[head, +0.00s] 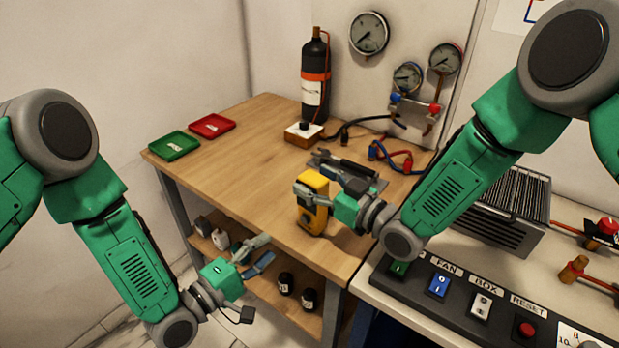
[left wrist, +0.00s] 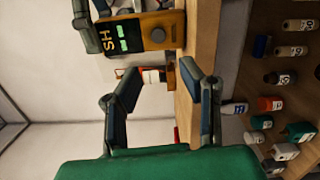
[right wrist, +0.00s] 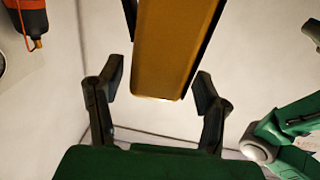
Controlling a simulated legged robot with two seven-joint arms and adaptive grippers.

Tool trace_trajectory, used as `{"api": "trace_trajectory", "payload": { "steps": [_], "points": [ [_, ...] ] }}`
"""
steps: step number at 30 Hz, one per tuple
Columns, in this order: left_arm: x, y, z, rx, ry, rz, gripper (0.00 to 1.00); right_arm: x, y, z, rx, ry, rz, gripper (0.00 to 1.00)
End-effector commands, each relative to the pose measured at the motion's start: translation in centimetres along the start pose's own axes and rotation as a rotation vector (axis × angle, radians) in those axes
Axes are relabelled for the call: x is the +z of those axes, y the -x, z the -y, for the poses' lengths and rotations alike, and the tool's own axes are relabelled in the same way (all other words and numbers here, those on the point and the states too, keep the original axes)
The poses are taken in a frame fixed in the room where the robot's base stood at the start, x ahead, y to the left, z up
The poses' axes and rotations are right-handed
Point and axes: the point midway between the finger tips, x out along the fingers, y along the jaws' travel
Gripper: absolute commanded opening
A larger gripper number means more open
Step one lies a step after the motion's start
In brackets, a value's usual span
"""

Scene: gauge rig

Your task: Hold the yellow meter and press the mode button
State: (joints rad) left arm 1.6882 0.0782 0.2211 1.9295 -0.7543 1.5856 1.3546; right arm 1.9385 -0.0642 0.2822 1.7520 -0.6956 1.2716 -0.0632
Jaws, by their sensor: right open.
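The yellow meter (head: 313,214) stands upright near the front edge of the wooden workbench. In the left wrist view its face (left wrist: 158,32) shows a dark display with green marks and a round grey knob or button. I cannot tell for sure which part is the mode button. My right gripper (head: 312,190) is open around the meter's upper part. In the right wrist view, the meter's yellow body (right wrist: 172,50) lies between the fingers, with gaps visible on both sides. My left gripper (head: 264,252) is open and empty, in front of the bench and lower than the meter.
Dark tools (head: 345,168) lie just behind the meter. A green tray (head: 174,146) and red tray (head: 212,126) sit at the back left. A black cylinder (head: 314,85) stands at the back. A switch panel (head: 460,293) is at right. Bottles (head: 286,283) stand on the lower shelf.

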Motion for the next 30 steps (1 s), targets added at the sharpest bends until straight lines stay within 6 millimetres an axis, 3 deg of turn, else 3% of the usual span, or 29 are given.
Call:
{"api": "trace_trajectory", "payload": {
  "steps": [14, 19, 21, 24, 30],
  "points": [
    [-0.1, 0.1, 0.0, 0.002, 0.002, 0.0, 0.34, 0.0, -1.5, 0.1, 0.001, 0.001, 0.002, 0.6],
    [-0.1, 0.1, 0.0, 0.002, 0.002, 0.0, 0.34, 0.0, -1.5, 0.1, 0.001, 0.001, 0.002, 0.01],
    [-0.1, 0.1, 0.0, 0.001, 0.001, 0.001, 0.31, 0.0, -1.4, 0.1, 0.001, 0.0, 0.002, 0.0],
    [0.0, 0.1, 0.0, 0.001, 0.001, 0.001, 0.0, 0.0, -1.4, 0.1, 0.001, 0.0, 0.002, 0.0],
    [0.1, 0.0, 0.0, 0.0, 0.0, 0.001, 0.0, 0.0, -1.3, 0.0, 0.001, -0.001, 0.001, 0.0]
  ]
}}
